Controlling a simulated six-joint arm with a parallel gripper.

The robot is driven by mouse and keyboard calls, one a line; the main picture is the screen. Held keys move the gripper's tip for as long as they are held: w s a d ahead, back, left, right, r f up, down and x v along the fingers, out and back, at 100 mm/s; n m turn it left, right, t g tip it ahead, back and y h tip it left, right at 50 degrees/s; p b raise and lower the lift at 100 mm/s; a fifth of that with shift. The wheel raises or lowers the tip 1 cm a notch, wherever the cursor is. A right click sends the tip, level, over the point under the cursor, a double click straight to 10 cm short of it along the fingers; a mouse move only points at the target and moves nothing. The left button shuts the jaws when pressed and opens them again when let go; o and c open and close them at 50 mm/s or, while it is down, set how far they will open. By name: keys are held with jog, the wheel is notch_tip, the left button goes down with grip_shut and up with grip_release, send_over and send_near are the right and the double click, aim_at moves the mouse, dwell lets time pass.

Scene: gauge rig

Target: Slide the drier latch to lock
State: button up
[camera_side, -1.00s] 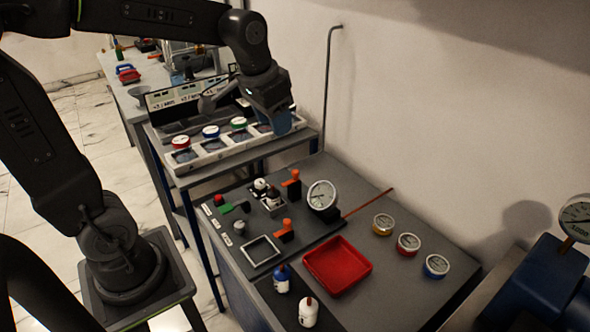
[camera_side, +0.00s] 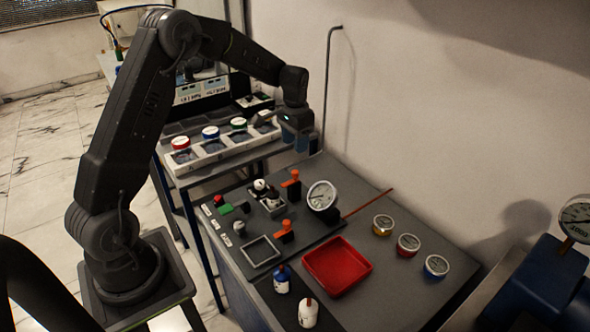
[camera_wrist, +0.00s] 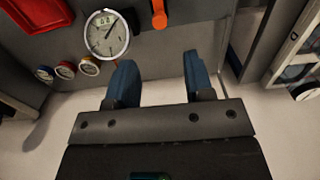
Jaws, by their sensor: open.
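My gripper (camera_side: 299,138) hangs in the air near the wall, at the right end of the back bench. In the wrist view its two blue fingers (camera_wrist: 160,82) are apart with nothing between them. On the dark panel stand two orange-handled fittings, a rear one (camera_side: 291,179) and a front one (camera_side: 286,229). A green piece with a red knob (camera_side: 221,203) sits at the panel's left edge. I cannot tell which of these is the drier latch. One orange handle (camera_wrist: 158,14) shows ahead of the fingers in the wrist view, apart from them.
A large dial gauge (camera_side: 322,196) stands on the panel; it also shows in the wrist view (camera_wrist: 107,34). A red tray (camera_side: 337,267), two bottles and three small gauges (camera_side: 408,243) occupy the front bench. A bent grey pipe (camera_side: 326,90) runs up the wall close to my gripper.

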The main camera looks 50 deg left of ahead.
aim_at(295, 171)
notch_tip(295, 171, down, 10)
jog(key=shift+r, duration=0.1)
dwell(0.4)
grip_shut()
dwell(0.3)
